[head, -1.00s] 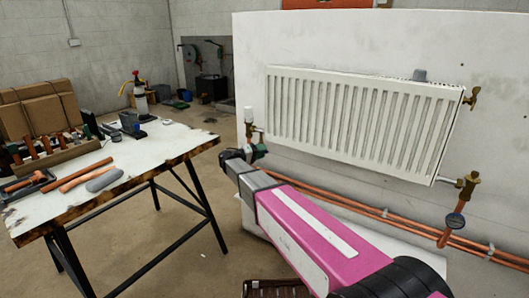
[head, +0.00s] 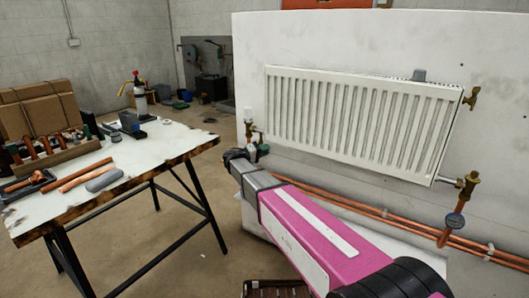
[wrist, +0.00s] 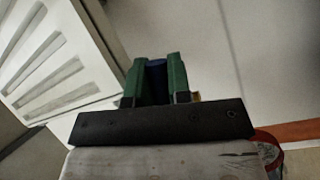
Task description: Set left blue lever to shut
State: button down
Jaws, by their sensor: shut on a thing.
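In the wrist view, the green fingers of my gripper (wrist: 157,78) are closed on both sides of a blue lever (wrist: 157,66). Only a strip of the lever shows between the fingers, so its angle and the valve body behind it are hidden. In the head view, my gripper (head: 259,151) is at the lower left end of the white radiator (head: 350,120), by the brass left valve (head: 249,132). The left blue lever cannot be made out in the head view.
Copper pipes (head: 340,203) run along the wall below the radiator. A blue round part (head: 455,221) is on the right pipe, under a brass valve (head: 468,186). A workbench (head: 150,150) with tools stands left, with open floor between.

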jog(key=n, duration=0.1)
jog(key=r+n+t+h, duration=0.1)
jog(key=n, duration=0.1)
jog(key=shift+r, duration=0.15)
jog(key=c, duration=1.1)
grip_release()
jog(key=shift+o, duration=0.2)
